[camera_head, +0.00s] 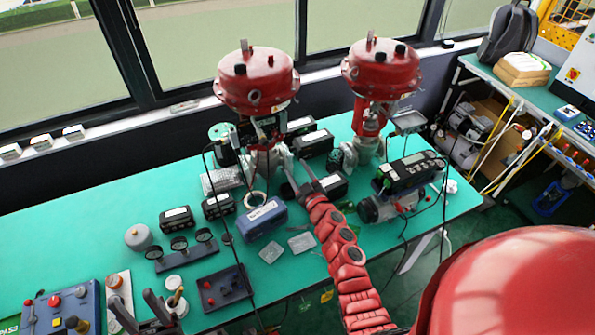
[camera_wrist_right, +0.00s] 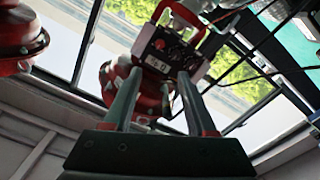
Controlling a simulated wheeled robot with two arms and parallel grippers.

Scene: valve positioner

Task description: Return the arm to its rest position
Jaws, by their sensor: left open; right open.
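My right arm, red and padded, reaches over the green table. Its gripper (camera_head: 299,170) is open in front of the left valve, which has a red domed actuator (camera_head: 256,80). In the right wrist view the two fingers (camera_wrist_right: 160,74) stand apart with nothing held between them. Beyond their tips is a boxy positioner (camera_wrist_right: 167,52) with a small display and red parts, on the red valve (camera_wrist_right: 152,98); the gap to it is hard to judge. My left gripper (camera_head: 142,311) is open and empty at the bottom left of the head view, over the table's near side.
A second red valve (camera_head: 382,75) stands to the right. The green table (camera_head: 90,218) carries a blue box (camera_head: 262,218), gauges on a stand (camera_head: 180,252), a dark tray (camera_head: 222,288) and several dark devices. Cables hang around the valves. The table's back left is clear.

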